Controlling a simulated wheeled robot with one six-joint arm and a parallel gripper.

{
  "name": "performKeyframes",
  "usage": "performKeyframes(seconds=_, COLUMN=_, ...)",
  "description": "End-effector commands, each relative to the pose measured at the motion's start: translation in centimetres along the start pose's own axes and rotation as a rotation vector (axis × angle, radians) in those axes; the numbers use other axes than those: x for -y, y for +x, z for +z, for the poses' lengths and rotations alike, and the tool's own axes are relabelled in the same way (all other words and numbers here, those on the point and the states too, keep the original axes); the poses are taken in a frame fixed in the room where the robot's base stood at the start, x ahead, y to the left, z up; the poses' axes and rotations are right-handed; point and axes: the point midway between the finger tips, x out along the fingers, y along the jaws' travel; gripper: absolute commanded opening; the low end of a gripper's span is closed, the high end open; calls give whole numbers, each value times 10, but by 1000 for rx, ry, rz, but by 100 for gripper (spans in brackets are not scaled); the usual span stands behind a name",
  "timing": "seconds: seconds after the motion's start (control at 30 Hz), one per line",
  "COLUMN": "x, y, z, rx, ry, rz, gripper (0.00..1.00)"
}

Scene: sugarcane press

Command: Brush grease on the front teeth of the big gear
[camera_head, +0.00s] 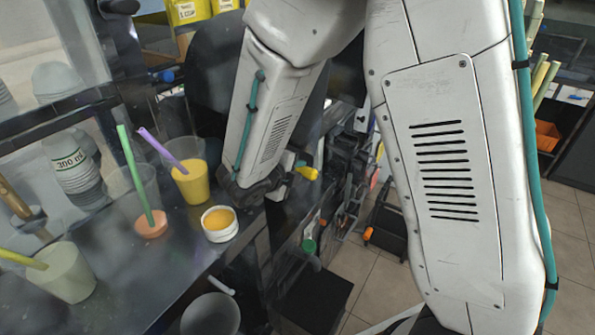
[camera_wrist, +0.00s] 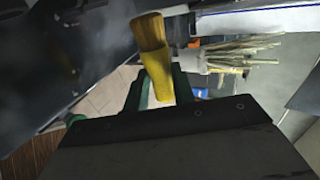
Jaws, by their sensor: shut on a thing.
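My gripper (camera_wrist: 162,92) is shut on a brush (camera_wrist: 156,68) with a yellow handle and tan bristles, seen in the wrist view. The bristles point up and away from the gripper in that view. In the head view my arm hides most of the gripper, and a small yellow piece (camera_head: 308,173), probably the brush, shows beside the wrist. A small white tub (camera_head: 221,235) with orange-yellow contents, possibly the grease, stands on the dark counter left of the wrist. I cannot pick out the big gear or its front teeth; dark machinery (camera_head: 346,140) shows partly behind my arm.
The dark counter (camera_head: 130,285) holds cups with straws: a yellow drink (camera_head: 190,183), an orange one (camera_head: 151,224) and a pale one (camera_head: 65,275). Stacked cups (camera_head: 75,170) stand at the left. Cane stalks (camera_wrist: 242,55) show in the wrist view. Tiled floor lies right of the counter.

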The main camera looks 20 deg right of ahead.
Motion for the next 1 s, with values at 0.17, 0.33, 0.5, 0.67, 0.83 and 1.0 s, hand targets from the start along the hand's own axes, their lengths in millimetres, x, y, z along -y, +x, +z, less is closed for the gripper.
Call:
performKeyframes(seconds=0.17, x=0, y=0, z=4, rx=0, ry=0, rz=0, gripper=2)
performKeyframes(seconds=0.33, x=0, y=0, z=7, rx=0, ry=0, rz=0, gripper=2)
performKeyframes(seconds=0.5, x=0, y=0, z=10, rx=0, ry=-1, rz=0, gripper=2)
performKeyframes(seconds=0.67, x=0, y=0, z=14, rx=0, ry=0, rz=0, gripper=2)
performKeyframes(seconds=0.83, x=0, y=0, z=17, rx=0, ry=0, rz=0, gripper=2)
performKeyframes(seconds=1.0, x=0, y=0, z=20, rx=0, ry=0, rz=0, gripper=2)
